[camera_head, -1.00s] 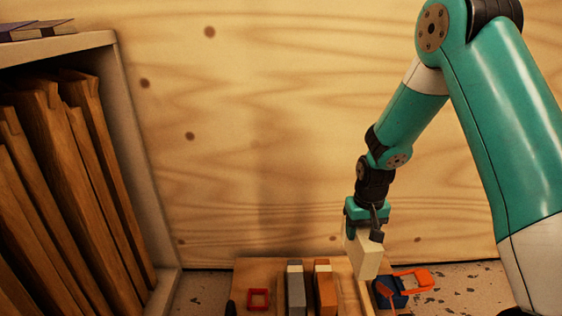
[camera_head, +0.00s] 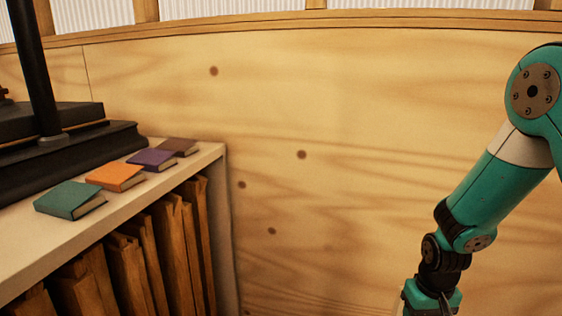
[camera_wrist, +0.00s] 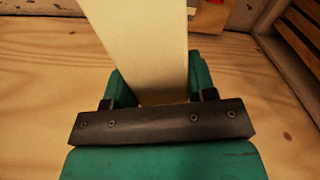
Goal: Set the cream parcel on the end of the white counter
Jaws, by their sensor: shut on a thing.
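The cream parcel (camera_wrist: 143,45) fills the middle of the wrist view, a long pale block. My gripper (camera_wrist: 155,92) is shut on it, with a green finger on each side. In the head view my gripper (camera_head: 430,302) is at the bottom right edge, cut off by the frame, and most of the parcel is out of sight there.
Several small books lie along the counter top, including a teal book (camera_head: 70,200), an orange book (camera_head: 116,176) and a purple book (camera_head: 152,159). A black press-like object (camera_head: 60,140) stands behind them. Brown boards (camera_head: 160,255) fill the space below. The plywood wall (camera_head: 340,130) is behind.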

